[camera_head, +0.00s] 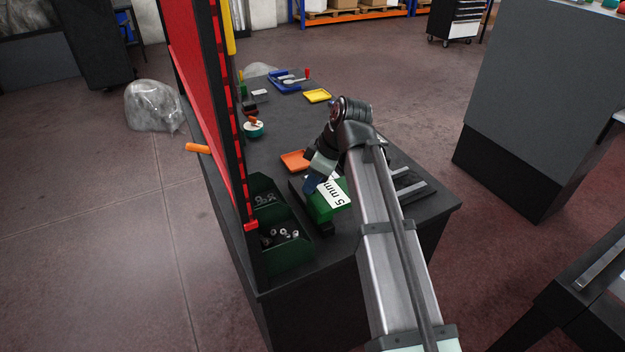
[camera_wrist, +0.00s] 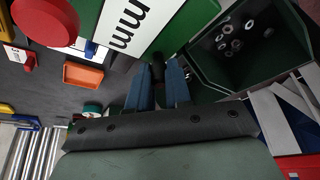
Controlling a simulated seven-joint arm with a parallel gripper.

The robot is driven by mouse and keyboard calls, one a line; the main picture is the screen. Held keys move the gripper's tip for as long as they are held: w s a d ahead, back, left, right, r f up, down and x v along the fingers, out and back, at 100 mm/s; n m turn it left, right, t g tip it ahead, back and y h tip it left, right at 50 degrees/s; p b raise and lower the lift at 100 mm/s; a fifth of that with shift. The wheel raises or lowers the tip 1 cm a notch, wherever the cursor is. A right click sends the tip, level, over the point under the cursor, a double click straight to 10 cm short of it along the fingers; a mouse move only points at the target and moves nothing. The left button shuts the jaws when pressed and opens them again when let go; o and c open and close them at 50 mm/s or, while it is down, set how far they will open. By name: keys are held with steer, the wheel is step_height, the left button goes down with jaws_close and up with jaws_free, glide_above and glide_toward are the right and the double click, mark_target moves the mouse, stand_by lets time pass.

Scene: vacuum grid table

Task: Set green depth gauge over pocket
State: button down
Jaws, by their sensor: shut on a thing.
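The green depth gauge (camera_head: 321,207) is a green block with a white "5 mm" label, and it sits low over the near part of the dark table. In the wrist view its green body (camera_wrist: 176,32) and label fill the top middle. My gripper (camera_head: 316,180) is at its left side, with blue fingers. In the wrist view my gripper (camera_wrist: 161,75) is shut at the gauge's edge, with a small dark part between the fingertips. I cannot tell whether the gauge touches what lies below it. The pocket is not visible, and my arm covers part of the gauge's right side.
Green bins (camera_head: 283,247) with metal parts stand close left of the gauge, beside a red panel (camera_head: 203,85). An orange tray (camera_head: 295,160) lies behind. Farther back are a teal round item (camera_head: 253,129), a yellow tray (camera_head: 317,96) and a blue tray (camera_head: 281,84). Grey bars (camera_head: 411,191) lie right.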

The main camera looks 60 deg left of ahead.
stand_by(0.3)
steer(key=a, duration=1.1)
steer(key=shift+a+r, duration=0.1)
steer(key=shift+a, duration=0.2)
steer(key=c, duration=1.3)
jaws_free()
steer(key=shift+c, duration=0.2)
steer(key=shift+o, duration=1.4)
steer(key=v, duration=1.3)
steer(key=shift+r, duration=0.35)
steer(key=shift+w+d, duration=0.15)
steer(key=shift+d, duration=0.05)
